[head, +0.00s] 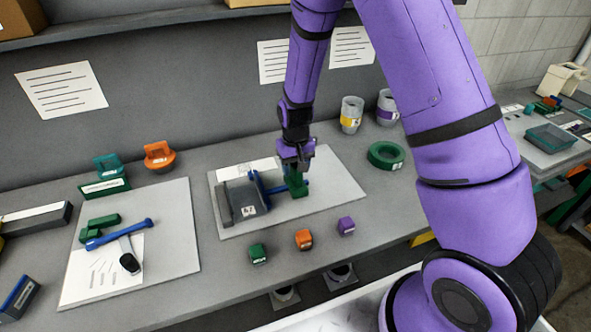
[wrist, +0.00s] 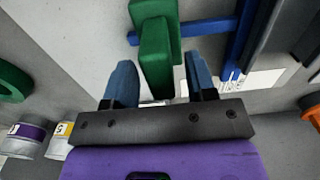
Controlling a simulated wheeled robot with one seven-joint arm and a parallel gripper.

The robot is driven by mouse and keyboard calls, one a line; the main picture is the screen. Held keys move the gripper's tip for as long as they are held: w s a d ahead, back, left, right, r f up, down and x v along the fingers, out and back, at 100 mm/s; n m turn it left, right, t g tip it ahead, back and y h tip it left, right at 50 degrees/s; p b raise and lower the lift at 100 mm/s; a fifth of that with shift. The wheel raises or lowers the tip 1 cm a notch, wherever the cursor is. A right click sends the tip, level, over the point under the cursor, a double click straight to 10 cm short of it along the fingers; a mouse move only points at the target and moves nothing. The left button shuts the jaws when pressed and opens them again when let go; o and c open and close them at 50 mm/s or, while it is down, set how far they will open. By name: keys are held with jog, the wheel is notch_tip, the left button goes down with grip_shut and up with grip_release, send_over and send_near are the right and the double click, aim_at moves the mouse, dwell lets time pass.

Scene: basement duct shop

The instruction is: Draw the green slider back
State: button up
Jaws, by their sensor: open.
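The green slider (head: 296,186) sits on a blue bar (wrist: 197,27) beside a grey block (head: 236,203) on a pale board (head: 335,180). In the wrist view the green slider (wrist: 155,50) is an upright block at top centre. My gripper (head: 296,160) is right above the slider in the head view. In the wrist view my gripper (wrist: 160,72) is open, one blue finger on each side of the slider's near end, with gaps visible. Contact with the slider cannot be told. My gripper hides part of the slider in the head view.
A green ring (head: 386,155) and two cups (head: 351,114) are to the right.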

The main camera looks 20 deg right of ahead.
jog(key=shift+f, duration=0.65)
grip_shut()
jog(key=d, duration=1)
jog(key=shift+d, duration=0.25)
grip_release()
jog(key=shift+d, duration=0.15)
jog(key=shift+r, duration=0.1)
